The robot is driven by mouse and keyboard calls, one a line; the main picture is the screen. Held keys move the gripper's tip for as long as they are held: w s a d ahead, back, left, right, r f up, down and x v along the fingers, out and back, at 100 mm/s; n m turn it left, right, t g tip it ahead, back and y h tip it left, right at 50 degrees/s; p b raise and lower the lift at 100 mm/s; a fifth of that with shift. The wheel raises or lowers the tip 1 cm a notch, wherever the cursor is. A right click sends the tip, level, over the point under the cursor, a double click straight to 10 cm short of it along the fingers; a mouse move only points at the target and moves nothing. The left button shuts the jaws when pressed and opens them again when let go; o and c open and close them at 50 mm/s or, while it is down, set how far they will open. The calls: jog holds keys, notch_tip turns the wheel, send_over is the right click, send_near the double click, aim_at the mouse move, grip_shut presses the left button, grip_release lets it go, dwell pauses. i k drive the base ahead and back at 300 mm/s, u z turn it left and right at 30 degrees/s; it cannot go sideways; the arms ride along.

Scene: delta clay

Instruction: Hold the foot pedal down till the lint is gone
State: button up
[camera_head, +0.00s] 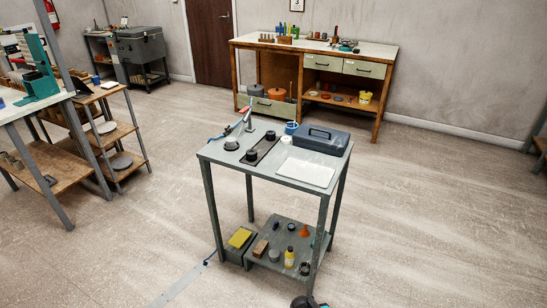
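A yellow pad (240,238) on a grey box sits low at the left foot of the grey cart (205,152); it looks like the foot pedal. On the cart top, a slim upright nozzle-like fixture (247,118) with a red part stands at the back left edge, with a blue hose by it. A black strip (262,148) with dark round pieces lies in front of it. I cannot make out any lint at this size. A dark part at the bottom edge, which seems to be my gripper (309,302), is cut off, in front of the cart and apart from the pedal; its fingers are unclear.
A blue-grey case (321,138) and a white sheet (306,172) lie on the cart top. Its lower shelf holds a yellow bottle (289,257) and small items. A pale strip (183,283) runs along the floor toward the pedal. Open floor lies on both sides.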

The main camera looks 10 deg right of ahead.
aim_at(240, 237)
jog(key=u, duration=0.15)
jog(key=i, duration=0.95)
jog(key=z, duration=0.1)
